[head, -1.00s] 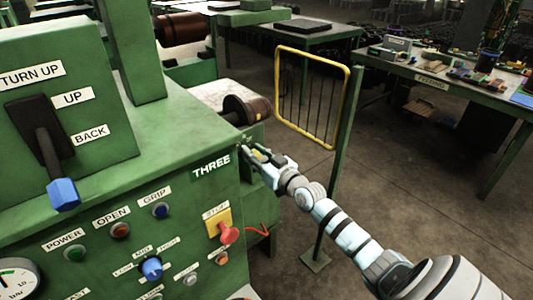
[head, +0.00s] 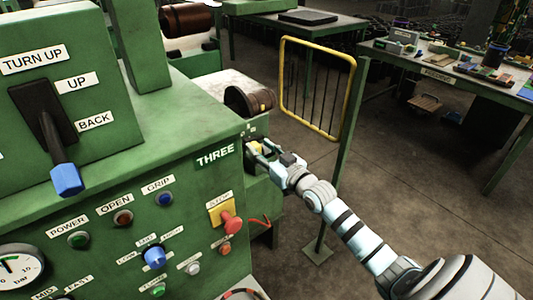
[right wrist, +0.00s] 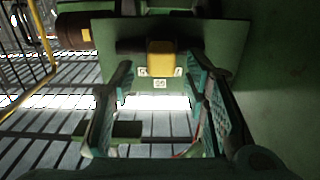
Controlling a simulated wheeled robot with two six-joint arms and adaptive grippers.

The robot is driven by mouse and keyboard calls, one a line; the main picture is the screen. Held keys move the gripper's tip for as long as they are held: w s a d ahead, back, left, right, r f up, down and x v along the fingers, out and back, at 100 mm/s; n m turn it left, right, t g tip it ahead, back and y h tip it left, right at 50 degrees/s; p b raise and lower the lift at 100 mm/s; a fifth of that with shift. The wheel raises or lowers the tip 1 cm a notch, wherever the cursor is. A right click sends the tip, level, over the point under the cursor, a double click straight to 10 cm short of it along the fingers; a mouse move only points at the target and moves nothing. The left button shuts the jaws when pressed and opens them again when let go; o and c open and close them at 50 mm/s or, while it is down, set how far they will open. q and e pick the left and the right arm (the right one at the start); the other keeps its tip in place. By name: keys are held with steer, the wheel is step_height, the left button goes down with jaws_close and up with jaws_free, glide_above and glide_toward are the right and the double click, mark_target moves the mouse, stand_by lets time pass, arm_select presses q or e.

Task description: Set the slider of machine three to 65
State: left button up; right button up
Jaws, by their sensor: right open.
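Machine three is the green cabinet with the THREE label (head: 215,156) in the head view. A yellow slider knob (right wrist: 161,58) shows in the right wrist view, on a dark horizontal slot of a green panel (right wrist: 228,45). Small white number tags sit below the knob; I cannot read them. My right gripper (head: 264,150) is at the machine's right side, and its fingers also show in the right wrist view (right wrist: 160,82). It is open, with one finger on each side of the knob in the picture and no visible contact. My left gripper is out of view.
The cabinet front carries a red stop button (head: 232,223), a blue-handled lever (head: 67,179) and several small buttons. A cluttered table (head: 450,78) stands farther back.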

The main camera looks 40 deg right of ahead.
steer(key=s, duration=0.4)
steer(key=shift+s+d, duration=0.1)
steer(key=shift+s, duration=0.25)
steer(key=s+d+f+g+h, duration=0.2)
steer(key=s+d+f+g, duration=0.15)
steer(key=f, duration=0.65)
steer(key=s+d+f+g+h, duration=0.2)
steer(key=d+f, duration=0.3)
steer(key=f, duration=0.6)
steer(key=s+f+g, duration=0.4)
steer(key=s+f, duration=0.6)
steer(key=f, duration=0.5)
steer(key=s+a+f+g, duration=0.2)
steer(key=s+a+f, duration=0.3)
steer(key=s, duration=0.5)
steer(key=s+a+f+g+y, duration=0.1)
steer(key=s+a+f+g, duration=0.2)
steer(key=s, duration=0.7)
steer(key=s+a+f+g+y, duration=0.1)
steer(key=s+a+f+g, duration=0.1)
steer(key=s+a+f, duration=0.5)
steer(key=s+a, duration=0.2)
steer(key=s, duration=0.1)
steer(key=shift+s+a+f, duration=0.25)
steer(key=shift+s+f, duration=0.05)
steer(key=shift+f, duration=0.1)
